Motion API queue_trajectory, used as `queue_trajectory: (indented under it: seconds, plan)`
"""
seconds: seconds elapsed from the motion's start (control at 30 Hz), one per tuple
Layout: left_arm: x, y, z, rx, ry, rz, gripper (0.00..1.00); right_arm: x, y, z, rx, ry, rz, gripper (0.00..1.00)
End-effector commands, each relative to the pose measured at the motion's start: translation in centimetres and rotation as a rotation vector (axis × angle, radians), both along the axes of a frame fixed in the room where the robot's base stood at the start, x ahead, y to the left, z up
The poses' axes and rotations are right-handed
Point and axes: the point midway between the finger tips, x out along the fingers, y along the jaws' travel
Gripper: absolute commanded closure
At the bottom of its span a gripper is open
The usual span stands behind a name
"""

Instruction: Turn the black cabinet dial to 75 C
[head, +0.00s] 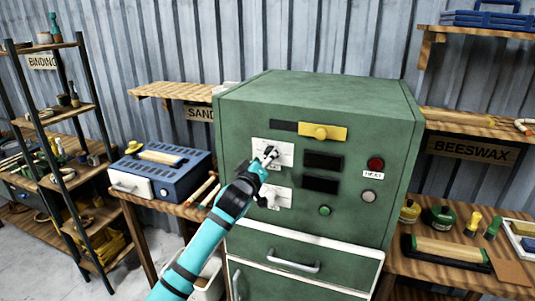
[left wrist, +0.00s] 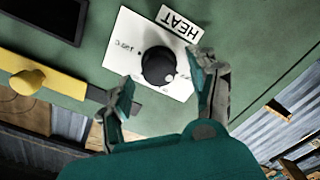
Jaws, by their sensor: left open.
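The black dial (left wrist: 155,65) sits on a white scale plate (left wrist: 124,57) on the green cabinet's front; I cannot read its setting. A small pale mark shows on the dial's rim. In the head view the plate (head: 287,150) is at the upper left of the cabinet front, and my gripper hides most of the dial. My left gripper (head: 267,157) is open in front of it. In the left wrist view its fingertips (left wrist: 165,77) stand on either side of the dial, with no clear contact.
A yellow slider (head: 322,132) is right of the plate, above dark displays (head: 323,161). A second white plate (head: 284,197) lies below. A red button (head: 375,163) and green button (head: 325,210) are farther right. A HEAT label (left wrist: 180,23) adjoins the dial plate.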

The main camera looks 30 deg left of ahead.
Motion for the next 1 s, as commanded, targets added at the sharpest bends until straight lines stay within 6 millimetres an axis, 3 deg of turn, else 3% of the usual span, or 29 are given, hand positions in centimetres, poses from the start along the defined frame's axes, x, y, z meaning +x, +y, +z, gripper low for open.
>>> queue_trajectory:
  seconds: [0.2,0.47,0.9,1.0]
  plan:
    - [1.21,0.28,0.03,0.0,0.001,-0.001,0.4,0.02,-0.01,0.42,0.0,0.0,0.0,1.0]
    - [1.27,0.29,-0.03,0.0,0.0,0.0,0.4,0.03,0.04,0.39,0.0,0.0,0.0,1.0]
    - [1.24,0.29,-0.04,0.0,0.001,-0.001,0.95,0.04,0.55,0.39,0.006,-0.001,0.001,1.0]
    - [1.24,0.29,-0.04,0.002,0.001,-0.001,0.95,0.05,0.6,0.41,0.007,0.0,0.001,1.0]
